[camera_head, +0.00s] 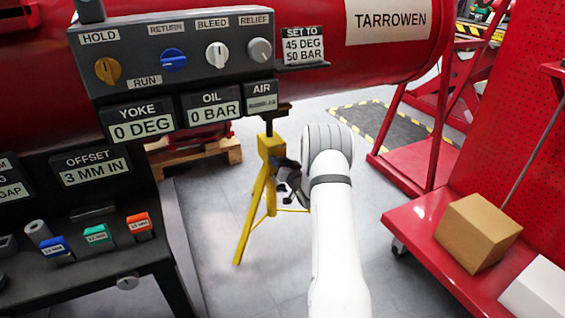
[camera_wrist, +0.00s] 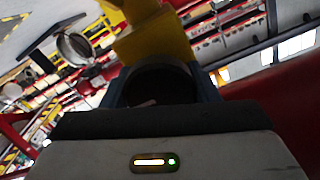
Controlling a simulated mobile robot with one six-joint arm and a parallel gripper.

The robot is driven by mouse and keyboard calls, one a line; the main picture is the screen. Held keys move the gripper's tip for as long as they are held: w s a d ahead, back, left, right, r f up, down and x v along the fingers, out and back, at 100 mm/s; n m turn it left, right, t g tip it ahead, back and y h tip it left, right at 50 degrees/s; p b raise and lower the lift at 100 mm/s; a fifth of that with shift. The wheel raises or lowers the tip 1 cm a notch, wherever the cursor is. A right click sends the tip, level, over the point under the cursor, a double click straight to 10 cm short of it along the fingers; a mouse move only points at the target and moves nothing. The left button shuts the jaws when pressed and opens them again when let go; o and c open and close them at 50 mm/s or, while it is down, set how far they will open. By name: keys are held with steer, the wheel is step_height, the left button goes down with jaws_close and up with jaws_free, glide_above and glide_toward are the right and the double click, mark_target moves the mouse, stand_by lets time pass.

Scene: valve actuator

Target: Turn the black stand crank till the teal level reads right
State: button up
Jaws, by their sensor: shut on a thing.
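A yellow tripod stand (camera_head: 268,160) stands on the floor under the red actuator. My gripper (camera_head: 288,178) is at the stand's right side, low beside its head, with my white arm reaching up to it from below. The wrist view shows the yellow stand (camera_wrist: 158,38) just beyond my gripper (camera_wrist: 160,85). The gripper is shut on the black crank, which is mostly hidden and too dark to make out its angle. I cannot make out a teal level in either view. The offset display (camera_head: 90,172) reads 3 MM IN.
The control panel (camera_head: 185,52) has several knobs; yoke reads 0 DEG and oil 0 BAR. A sign (camera_head: 302,46) says 45 DEG, 50 BAR. A dark bench (camera_head: 100,268) holds coloured blocks at left. A red cart (camera_head: 440,250) with a cardboard box (camera_head: 478,233) stands at right.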

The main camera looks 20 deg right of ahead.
steer(key=o, duration=1)
steer(key=s+p, duration=0.2)
steer(key=s, duration=0.5)
steer(key=shift+s+d+p, duration=0.15)
steer(key=shift+s+p, duration=0.2)
steer(key=shift+s, duration=0.05)
